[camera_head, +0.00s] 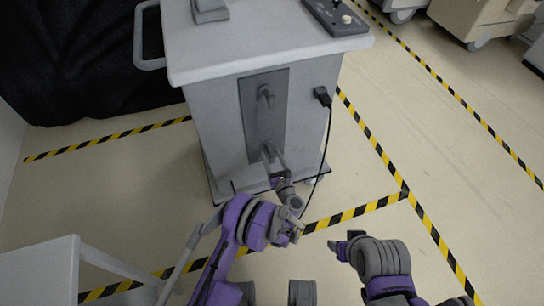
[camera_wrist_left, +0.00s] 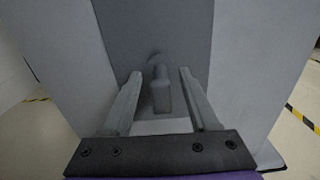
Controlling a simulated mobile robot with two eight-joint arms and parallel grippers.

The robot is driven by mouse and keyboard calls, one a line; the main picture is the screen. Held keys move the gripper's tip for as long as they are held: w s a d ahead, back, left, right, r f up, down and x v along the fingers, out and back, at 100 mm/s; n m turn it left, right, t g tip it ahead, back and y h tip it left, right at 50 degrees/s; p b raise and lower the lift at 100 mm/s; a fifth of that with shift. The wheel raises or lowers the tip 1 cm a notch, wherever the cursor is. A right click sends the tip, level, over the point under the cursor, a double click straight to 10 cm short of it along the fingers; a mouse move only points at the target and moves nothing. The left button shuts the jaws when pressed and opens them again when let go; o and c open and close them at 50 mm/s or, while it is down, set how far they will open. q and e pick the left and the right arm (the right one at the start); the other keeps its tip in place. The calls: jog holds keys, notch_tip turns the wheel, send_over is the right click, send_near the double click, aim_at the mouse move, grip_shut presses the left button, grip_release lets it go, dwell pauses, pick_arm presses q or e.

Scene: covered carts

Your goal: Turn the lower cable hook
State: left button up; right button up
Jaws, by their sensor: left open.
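The grey cart (camera_head: 220,120) has a darker grey plate (camera_head: 262,122) on its front side, with two hooks. The upper cable hook (camera_head: 265,93) is clear of both grippers. The lower cable hook is partly hidden by my left gripper (camera_head: 273,155) in the head view. In the left wrist view the lower cable hook (camera_wrist_left: 161,92) hangs downward between the two open fingers of my left gripper (camera_wrist_left: 160,72), with a visible gap on each side. My right gripper (camera_head: 345,245) is off to the right, away from the cart; its fingers are too small to read.
A black plug (camera_head: 322,96) with a cable hangs on the cart's side, right of the plate. A control box (camera_head: 337,17) lies on the cart top. A handle (camera_head: 146,40) sticks out left. A white table (camera_head: 50,270) stands front left.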

pick_arm(q)
grip_shut()
dwell(0.3)
